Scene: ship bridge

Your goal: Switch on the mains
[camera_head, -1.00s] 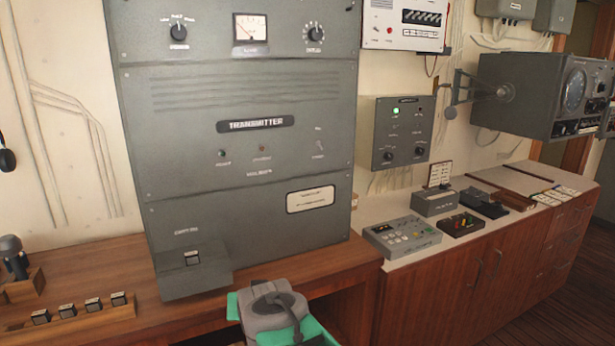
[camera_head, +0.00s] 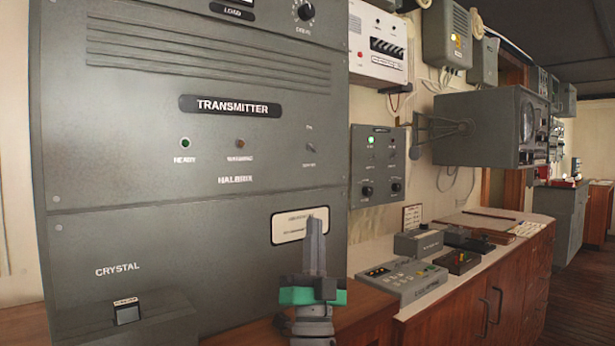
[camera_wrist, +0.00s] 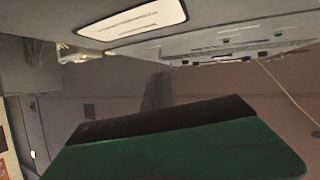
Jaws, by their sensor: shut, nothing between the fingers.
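The grey transmitter cabinet (camera_head: 130,170) fills the left of the head view. Its panel has a green READY lamp (camera_head: 185,143), a brownish WARMING lamp (camera_head: 240,143) and a small toggle switch (camera_head: 311,148) at right with tiny labels above and below. I cannot read a MAINS label, nor tell the toggle's position. My gripper (camera_head: 316,222) points up in front of the cabinet's lower right, below the toggle, shut and empty. Its tips overlap the white label plate (camera_head: 286,228); contact cannot be told. In the wrist view the grey fingers (camera_wrist: 157,90) show beyond the green-and-black gripper body.
A grey wall box (camera_head: 378,170) with a lit green lamp and knobs is right of the cabinet. Below it, a counter (camera_head: 372,262) holds a button console (camera_head: 403,280) and small boxes. A crystal holder (camera_head: 127,313) is at lower left. Open floor lies at far right.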

